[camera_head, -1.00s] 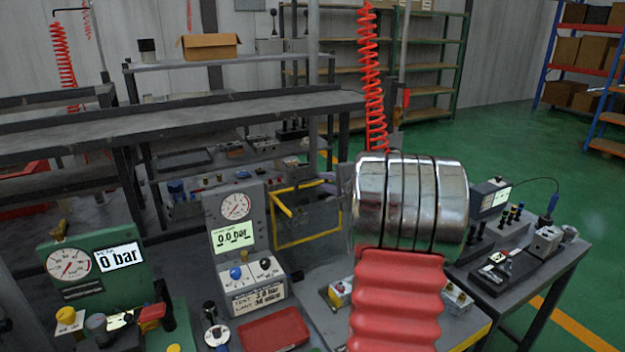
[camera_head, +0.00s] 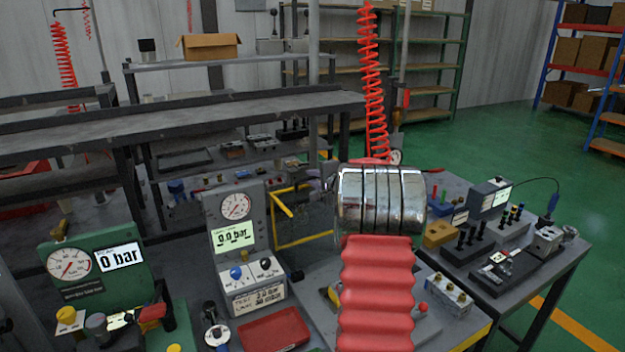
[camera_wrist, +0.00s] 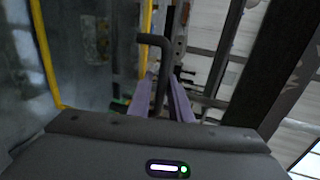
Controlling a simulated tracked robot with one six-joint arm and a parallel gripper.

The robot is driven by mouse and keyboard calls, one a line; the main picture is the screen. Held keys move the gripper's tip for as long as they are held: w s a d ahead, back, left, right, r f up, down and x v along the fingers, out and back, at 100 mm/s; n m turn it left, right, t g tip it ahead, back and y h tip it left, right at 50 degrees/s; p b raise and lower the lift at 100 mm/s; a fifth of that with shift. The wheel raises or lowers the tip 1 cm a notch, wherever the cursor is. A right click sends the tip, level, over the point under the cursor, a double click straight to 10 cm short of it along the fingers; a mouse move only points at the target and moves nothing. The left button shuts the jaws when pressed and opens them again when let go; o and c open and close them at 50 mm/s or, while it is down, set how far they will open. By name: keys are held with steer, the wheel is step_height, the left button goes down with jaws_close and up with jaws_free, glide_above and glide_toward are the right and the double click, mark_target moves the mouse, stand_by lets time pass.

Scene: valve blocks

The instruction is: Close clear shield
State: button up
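The clear shield (camera_head: 303,220) stands raised in its yellow frame behind the grey test station in the head view. In the wrist view the clear panel (camera_wrist: 95,50) fills the upper left between yellow edges. A dark bent handle (camera_wrist: 158,45) rises at the centre. My gripper (camera_wrist: 162,78) has its purple fingers apart, one on each side of the handle. I see no clear sign that they clamp it. In the head view my shiny arm hides most of the gripper and the shield's right side.
The grey gauge station (camera_head: 238,222) with knobs stands left of my arm, and a green gauge panel (camera_head: 90,265) is further left. A red tray (camera_head: 275,330) lies in front. A side bench (camera_head: 540,285) with valve blocks is at right.

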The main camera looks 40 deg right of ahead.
jaws_close()
steer(key=shift+a, duration=0.1)
stand_by(0.3)
steer(key=shift+s, duration=0.2)
